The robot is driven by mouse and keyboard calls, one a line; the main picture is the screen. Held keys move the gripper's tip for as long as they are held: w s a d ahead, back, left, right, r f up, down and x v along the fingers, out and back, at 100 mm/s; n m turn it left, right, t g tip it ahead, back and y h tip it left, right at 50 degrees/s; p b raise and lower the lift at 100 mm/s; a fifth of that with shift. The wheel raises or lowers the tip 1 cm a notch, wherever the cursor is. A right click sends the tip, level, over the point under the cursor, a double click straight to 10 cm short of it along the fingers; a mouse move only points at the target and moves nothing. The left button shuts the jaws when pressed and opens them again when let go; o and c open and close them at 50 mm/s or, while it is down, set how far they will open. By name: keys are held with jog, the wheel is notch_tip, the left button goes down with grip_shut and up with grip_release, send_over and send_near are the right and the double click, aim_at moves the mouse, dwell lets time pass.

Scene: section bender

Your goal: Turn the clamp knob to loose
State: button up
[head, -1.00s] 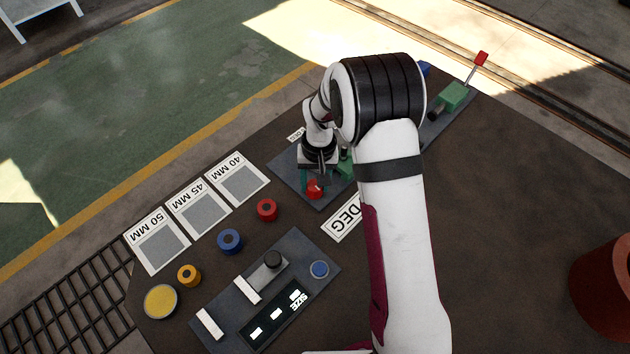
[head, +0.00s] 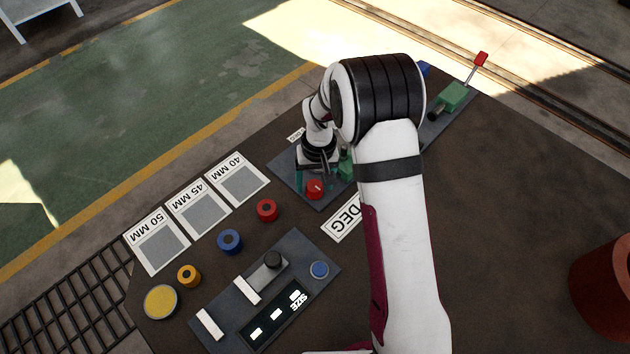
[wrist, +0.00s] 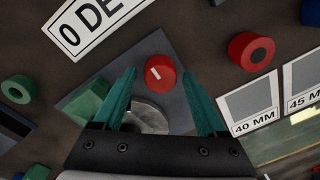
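The clamp knob is a round red knob (head: 314,190) with a white mark on its top, on a dark grey plate (head: 290,180). It also shows in the wrist view (wrist: 160,73), with the mark slanting. My gripper (head: 311,174) is over the knob in the head view. In the wrist view my gripper (wrist: 158,75) is open, with one teal finger on each side of the knob and a visible gap to it. A grey round part shows between the fingers, nearer the palm. I cannot tell the exact fingertip height against the knob.
A green block (wrist: 88,103) stands beside the knob on the plate. Red (head: 267,210), blue (head: 230,241) and yellow (head: 189,275) rings lie at left, near the size cards. A panel with sliders (head: 265,290) is in front. My arm hides part of the bench.

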aim_at(318, 185)
notch_tip(318, 185, up, 16)
jog(key=shift+d, duration=0.4)
jog(key=shift+f, duration=0.15)
jog(key=s+d+r+m, duration=0.2)
jog(key=s+r, duration=0.1)
jog(key=s, duration=0.5)
jog(key=s+d+r+m, duration=0.2)
jog(key=s+d+r, duration=0.1)
jog(key=s, duration=0.6)
jog(key=s+f+m+y, duration=0.1)
jog(key=s+f+m, duration=0.1)
jog(key=s, duration=1)
jog(key=shift+s+m, duration=0.15)
jog(key=shift+m, duration=0.35)
